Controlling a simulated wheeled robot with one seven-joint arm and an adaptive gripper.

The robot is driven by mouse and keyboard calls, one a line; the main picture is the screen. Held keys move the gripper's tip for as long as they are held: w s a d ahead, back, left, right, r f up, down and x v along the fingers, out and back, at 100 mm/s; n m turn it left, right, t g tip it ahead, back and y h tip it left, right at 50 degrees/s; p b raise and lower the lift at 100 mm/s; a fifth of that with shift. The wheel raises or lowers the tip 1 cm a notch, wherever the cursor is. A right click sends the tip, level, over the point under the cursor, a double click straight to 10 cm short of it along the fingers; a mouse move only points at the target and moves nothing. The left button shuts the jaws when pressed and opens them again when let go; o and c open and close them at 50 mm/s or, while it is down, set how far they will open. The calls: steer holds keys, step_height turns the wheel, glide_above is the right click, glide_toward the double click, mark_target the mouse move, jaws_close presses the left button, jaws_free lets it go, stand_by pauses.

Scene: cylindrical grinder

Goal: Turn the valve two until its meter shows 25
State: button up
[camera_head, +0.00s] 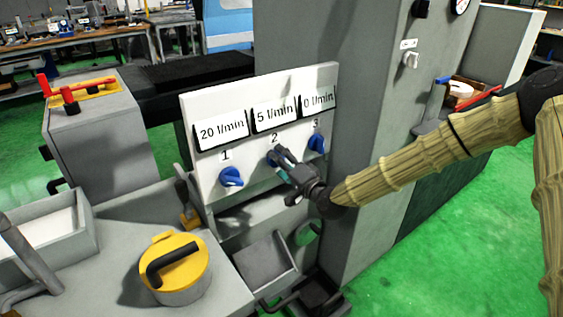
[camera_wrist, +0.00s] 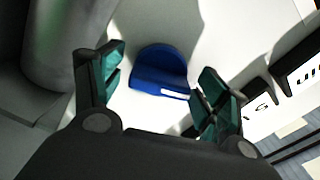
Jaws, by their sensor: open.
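A white panel (camera_head: 200,162) carries three blue valve knobs, numbered 1, 2 and 3, each with a meter above it. The meter over valve two (camera_head: 274,115) reads 5 l/min. Valve two (camera_head: 272,158) is partly hidden behind my gripper (camera_head: 283,158) in the head view. In the wrist view a blue knob (camera_wrist: 158,72) with a white mark lies between and beyond the fingertips of my gripper (camera_wrist: 161,85). The fingers are apart, with a gap to the knob on both sides, and nothing is held.
Valve one (camera_head: 231,177) is left of my gripper, under a meter reading 20 l/min. Valve three (camera_head: 317,143) is close on the right, under a meter reading 0 l/min. A yellow-lidded canister (camera_head: 183,262) stands at the lower left. A grey cabinet (camera_head: 375,140) rises on the right.

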steer(key=shift+w+a, duration=0.1)
steer(key=c, duration=1)
steer(key=shift+n, duration=0.4)
steer(key=n+b, duration=0.2)
steer(key=n, duration=0.3)
steer(key=shift+f+n, duration=0.1)
steer(key=shift+n, duration=0.2)
steer(key=n+b, duration=0.2)
steer(key=n, duration=0.4)
